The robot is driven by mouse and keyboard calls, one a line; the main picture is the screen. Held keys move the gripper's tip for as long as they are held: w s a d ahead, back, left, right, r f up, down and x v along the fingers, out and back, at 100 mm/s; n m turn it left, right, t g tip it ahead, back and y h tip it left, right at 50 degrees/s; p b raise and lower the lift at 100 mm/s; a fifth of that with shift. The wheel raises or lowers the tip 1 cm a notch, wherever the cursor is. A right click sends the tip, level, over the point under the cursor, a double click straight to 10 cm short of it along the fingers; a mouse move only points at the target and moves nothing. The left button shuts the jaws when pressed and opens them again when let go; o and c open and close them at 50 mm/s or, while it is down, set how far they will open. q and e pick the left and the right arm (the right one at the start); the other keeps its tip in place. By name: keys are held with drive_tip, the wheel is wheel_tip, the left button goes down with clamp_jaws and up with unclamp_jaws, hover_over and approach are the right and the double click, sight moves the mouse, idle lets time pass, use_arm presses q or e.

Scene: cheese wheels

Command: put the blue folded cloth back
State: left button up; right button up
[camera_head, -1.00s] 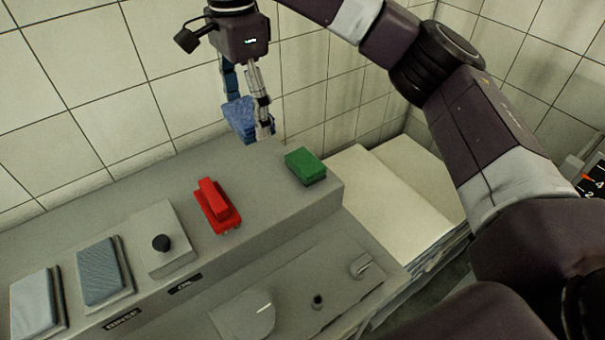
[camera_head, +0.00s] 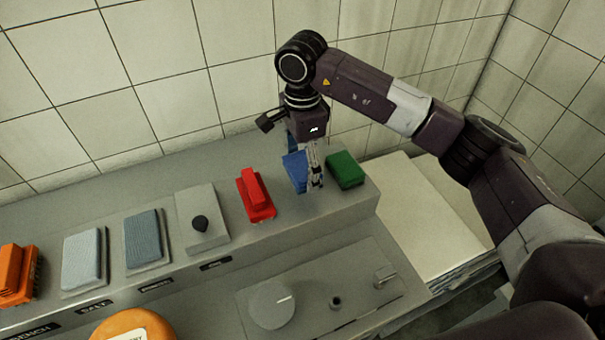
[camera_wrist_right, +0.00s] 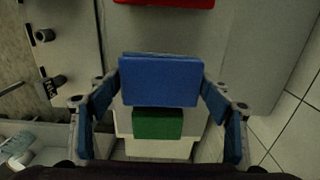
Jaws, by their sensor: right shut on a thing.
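The blue folded cloth (camera_head: 295,171) is between the fingers of my right gripper (camera_head: 314,182), between the red and the green item on the raised grey ledge. In the right wrist view the blue cloth (camera_wrist_right: 160,80) spans the gap between both blue fingers, and the gripper (camera_wrist_right: 160,88) is shut on it. The cloth is low over the ledge; I cannot tell whether it touches the surface. My left gripper is not in view.
A red item (camera_head: 256,196) stands left of the cloth and a green block (camera_head: 345,170) close on its right. Further left are a black-knobbed plate (camera_head: 201,222), a grey-blue cloth (camera_head: 147,238), a pale cloth (camera_head: 83,258) and an orange item (camera_head: 17,274). An orange wheel (camera_head: 133,327) is in front.

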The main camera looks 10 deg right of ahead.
wheel_tip(320, 180, down, 4)
drive_tip(key=shift+f+p, duration=0.25)
drive_tip(key=shift+p, duration=0.5)
drive_tip(key=shift+f+b, duration=0.2)
drive_tip(key=shift+b, duration=0.15)
drive_tip(key=o, duration=1)
drive_tip(key=shift+r, duration=0.1)
drive_tip(key=shift+r, duration=0.1)
